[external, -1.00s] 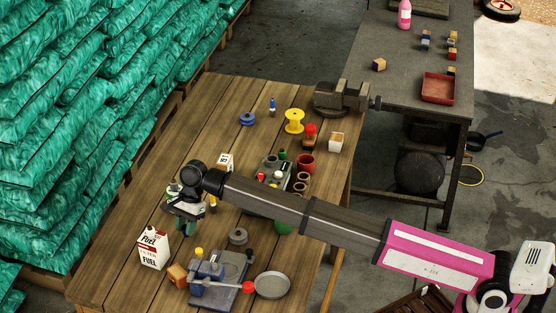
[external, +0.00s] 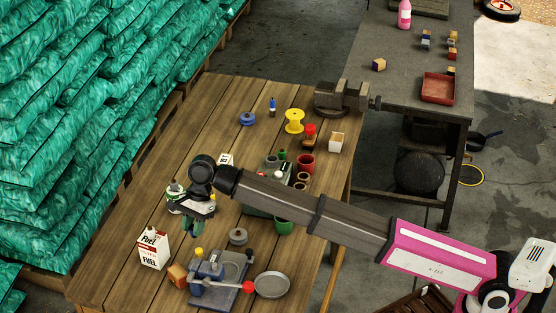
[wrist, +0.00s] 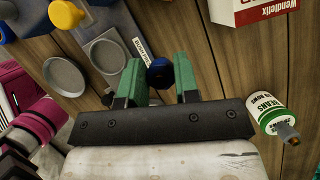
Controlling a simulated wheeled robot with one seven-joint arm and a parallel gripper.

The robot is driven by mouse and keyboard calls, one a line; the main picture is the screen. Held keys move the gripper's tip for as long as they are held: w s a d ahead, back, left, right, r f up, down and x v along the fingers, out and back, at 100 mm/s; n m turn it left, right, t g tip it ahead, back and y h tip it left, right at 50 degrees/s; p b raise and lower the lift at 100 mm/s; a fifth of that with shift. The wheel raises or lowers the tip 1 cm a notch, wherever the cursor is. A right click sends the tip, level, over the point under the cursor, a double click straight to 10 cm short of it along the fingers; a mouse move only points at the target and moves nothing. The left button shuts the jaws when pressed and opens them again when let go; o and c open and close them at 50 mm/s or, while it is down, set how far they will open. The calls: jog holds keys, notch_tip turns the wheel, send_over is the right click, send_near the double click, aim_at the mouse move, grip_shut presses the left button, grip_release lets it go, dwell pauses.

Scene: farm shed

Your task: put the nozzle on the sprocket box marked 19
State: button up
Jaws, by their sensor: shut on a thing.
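My gripper (external: 194,230) hangs above the wooden table, pointing down. In the wrist view its green fingers (wrist: 158,88) are shut on a small dark blue piece (wrist: 158,70), seen end-on, which I take to be the nozzle. In the external view the held piece is mostly hidden by the gripper. A small box with a white marked face (external: 226,159) stands behind my wrist, partly hidden by my arm. Its number is too small to read surely, so I cannot confirm that it is the sprocket box marked 19.
A fuel carton (external: 153,249) and a white-green bottle (wrist: 266,113) stand near my gripper. A blue device on a grey plate (external: 214,275) and a round pan (external: 272,285) lie in front. A yellow spool (external: 294,121) and vise (external: 344,97) are farther back.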

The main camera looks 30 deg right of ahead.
jog(key=w+d+r+m+t, duration=0.2)
jog(key=w+d+r+m, duration=0.25)
jog(key=w+d, duration=0.6)
jog(key=w+d+r+m+t, duration=0.1)
jog(key=w+d+r+m, duration=0.3)
jog(key=w+d, duration=0.65)
send_over(225, 159)
jog(key=shift+m+y, duration=0.3)
jog(key=shift+m, duration=0.15)
notch_tip(225, 159, down, 8)
jog(key=shift+f, duration=2.1)
jog(key=shift+f, duration=0.1)
jog(key=o, duration=0.9)
jog(key=v, duration=1.2)
jog(key=shift+s, duration=0.15)
